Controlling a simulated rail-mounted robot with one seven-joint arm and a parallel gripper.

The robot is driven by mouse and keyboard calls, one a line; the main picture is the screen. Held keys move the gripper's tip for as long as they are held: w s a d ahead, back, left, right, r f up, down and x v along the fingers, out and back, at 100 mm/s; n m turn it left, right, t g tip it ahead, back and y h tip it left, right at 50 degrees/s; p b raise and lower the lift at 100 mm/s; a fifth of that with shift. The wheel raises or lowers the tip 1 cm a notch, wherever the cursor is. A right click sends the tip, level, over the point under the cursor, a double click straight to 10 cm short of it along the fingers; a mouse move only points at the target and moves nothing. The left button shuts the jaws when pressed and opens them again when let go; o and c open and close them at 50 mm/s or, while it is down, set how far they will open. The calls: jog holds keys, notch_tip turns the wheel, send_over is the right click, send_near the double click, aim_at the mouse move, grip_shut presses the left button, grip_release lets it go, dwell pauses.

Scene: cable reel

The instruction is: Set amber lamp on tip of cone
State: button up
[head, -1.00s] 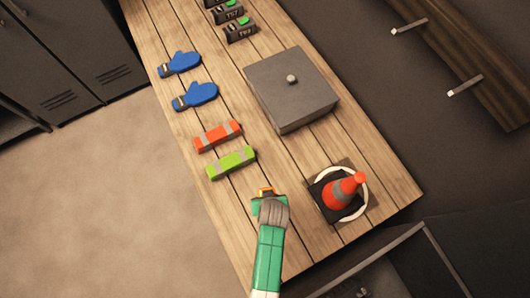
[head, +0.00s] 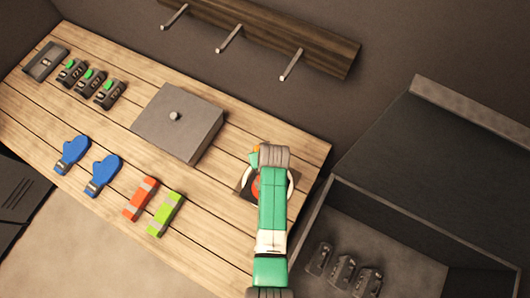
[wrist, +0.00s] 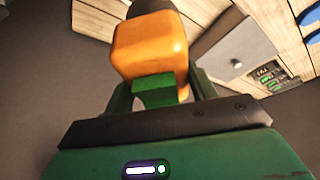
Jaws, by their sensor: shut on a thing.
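The amber lamp (wrist: 150,48) fills the top middle of the wrist view, a rounded orange block with a dark part at its upper end. My gripper (wrist: 158,85) is shut on it, with green fingers at its sides. In the head view only a small orange bit of the lamp (head: 256,148) shows beside my gripper (head: 253,159). The orange cone (head: 256,189) is mostly hidden behind my arm, at the right end of the bench. My gripper appears over or close to the cone. I cannot tell whether lamp and cone touch.
A grey lidded box (head: 178,122) stands left of the cone on the wooden bench (head: 215,222). Blue mitts (head: 72,155), an orange bar (head: 140,198) and a green bar (head: 166,214) lie farther left. An open dark bin (head: 400,235) is at right. Pegs (head: 229,39) stick out from the wall rail.

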jog(key=shift+s+a+f+b, duration=0.1)
jog(key=shift+f+b, duration=2.5)
jog(key=shift+f, duration=0.25)
jog(key=shift+f+b, duration=0.45)
jog(key=shift+f, duration=0.2)
jog(key=o, duration=0.9)
jog(key=shift+r, duration=0.1)
jog(key=p+v, duration=0.8)
jog(key=p, duration=0.1)
jog(key=shift+v, duration=1.45)
jog(key=shift+s, duration=0.15)
